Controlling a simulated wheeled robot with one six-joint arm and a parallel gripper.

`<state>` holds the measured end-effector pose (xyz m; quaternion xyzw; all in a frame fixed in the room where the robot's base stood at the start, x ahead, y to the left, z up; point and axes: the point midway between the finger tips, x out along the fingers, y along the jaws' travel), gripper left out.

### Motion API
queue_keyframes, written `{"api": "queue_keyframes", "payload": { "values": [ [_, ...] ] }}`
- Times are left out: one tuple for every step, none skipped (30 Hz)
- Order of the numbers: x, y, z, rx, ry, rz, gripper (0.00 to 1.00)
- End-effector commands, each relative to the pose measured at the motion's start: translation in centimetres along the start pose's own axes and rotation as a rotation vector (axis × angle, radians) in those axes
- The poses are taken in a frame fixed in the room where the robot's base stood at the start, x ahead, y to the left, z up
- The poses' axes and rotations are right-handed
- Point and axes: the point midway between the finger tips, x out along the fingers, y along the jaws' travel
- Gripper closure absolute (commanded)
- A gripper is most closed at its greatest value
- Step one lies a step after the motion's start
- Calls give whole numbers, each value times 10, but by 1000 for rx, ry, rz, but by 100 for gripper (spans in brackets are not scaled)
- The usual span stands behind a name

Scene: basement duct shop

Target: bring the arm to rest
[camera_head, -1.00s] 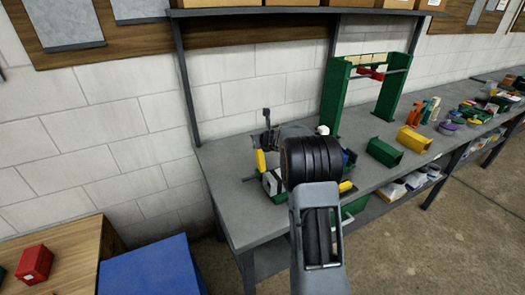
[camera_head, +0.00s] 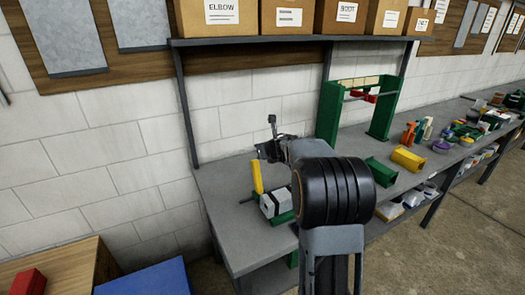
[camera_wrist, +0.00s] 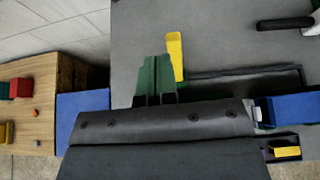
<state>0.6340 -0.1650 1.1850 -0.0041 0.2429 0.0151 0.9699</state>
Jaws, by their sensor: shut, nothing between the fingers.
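My gripper (camera_head: 268,152) is a dark shape above the left part of the grey workbench (camera_head: 225,205), left of my thick black arm joint. Its fingertips are hard to make out in the head view. In the wrist view my gripper (camera_wrist: 155,90) is shut, with its fingers close together over the bench. Green shows at the fingers; I cannot tell whether it is part of them or lies beyond. A yellow upright piece (camera_head: 257,178) stands below the gripper in the head view and just right of the fingers in the wrist view (camera_wrist: 175,55).
A grey-white block (camera_head: 274,203) sits on the bench beside the yellow piece. A green frame (camera_head: 328,112) stands behind, with a yellow bin (camera_head: 408,160) to its right. Boxes (camera_head: 287,17) line the shelf above. A wooden crate (camera_head: 60,265) and blue box (camera_head: 150,280) are lower left.

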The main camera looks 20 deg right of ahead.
Motion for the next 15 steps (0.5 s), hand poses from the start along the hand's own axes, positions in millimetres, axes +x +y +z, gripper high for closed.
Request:
{"api": "queue_keyframes", "payload": {
  "values": [
    [0,0,0,0,0,0,100],
    [0,0,0,0,0,0,100],
    [0,0,0,0,0,0,100],
    [0,0,0,1,0,0,100],
    [0,0,0,1,0,0,100],
    [0,0,0,1,0,0,100],
    [0,0,0,1,0,0,100],
    [0,0,0,1,0,0,100],
    [0,0,0,1,0,0,100],
    [0,0,0,1,0,0,100],
    [0,0,0,3,0,0,100],
    [0,0,0,11,0,-1,100],
    [0,-1,0,24,0,-1,100],
    [0,-2,0,44,0,-7,100],
    [0,-4,0,86,-1,-23,100]
  ]
}}
